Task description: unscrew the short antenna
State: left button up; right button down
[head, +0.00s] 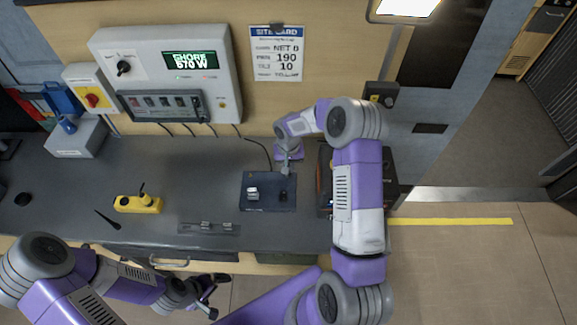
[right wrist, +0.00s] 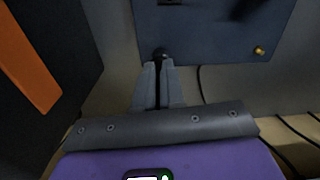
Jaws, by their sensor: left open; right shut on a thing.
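A dark blue box (head: 258,204) sits on the bench, with a white piece and a black knob on its top. My right gripper (head: 286,170) is at the box's back edge. In the right wrist view, my right gripper's fingers (right wrist: 160,66) are shut on a dark, stubby thing (right wrist: 161,53), apparently the short antenna, at the edge of the box's face (right wrist: 205,35). The fingers hide most of it. A bare brass connector (right wrist: 259,50) shows farther right on that face. My left gripper (head: 213,295) is open and empty in front of the bench.
A yellow handheld device (head: 135,204) and a thin black rod (head: 108,219) lie on the bench's left. A grey metal strip (head: 209,229) lies near the front edge. A black case with orange trim (right wrist: 30,60) stands close beside my right gripper. Cables hang behind the box.

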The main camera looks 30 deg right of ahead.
jog(key=shift+n, duration=2)
jog(key=n, duration=0.4)
jog(key=shift+p, duration=0.35)
jog(key=c, duration=1.3)
grip_release()
jog(key=shift+m+b, duration=1.1)
jog(key=shift+m, duration=0.9)
